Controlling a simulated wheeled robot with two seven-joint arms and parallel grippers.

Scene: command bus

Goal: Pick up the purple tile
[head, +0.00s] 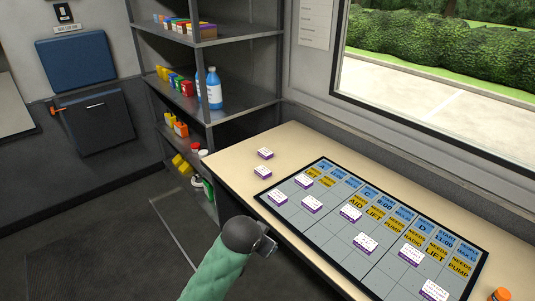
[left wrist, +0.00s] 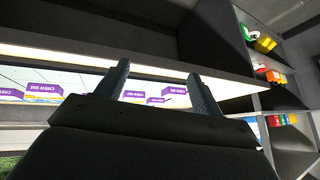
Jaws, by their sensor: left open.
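Several tiles with white tops and purple sides are in the head view, so I cannot tell one purple tile from the rest. Two stand on the bare tabletop, a rear tile (head: 265,153) and a front tile (head: 262,173). Others lie on the board (head: 330,240), among them a tile (head: 312,204) near its left end. My left gripper (head: 268,242) is in front of the table's edge, apart from the tiles. In the left wrist view its two fingers (left wrist: 160,88) are apart with nothing held. Purple tile sides lettered "CREW" (left wrist: 101,89) show beyond them. My right gripper is not in view.
The pale table (head: 235,160) runs under the window. A dark shelf rack (head: 215,112) with a blue bottle (head: 214,88) and coloured items stands behind its left end. An orange-capped item (head: 501,295) is at the lower right. The floor (head: 110,230) at left looks clear.

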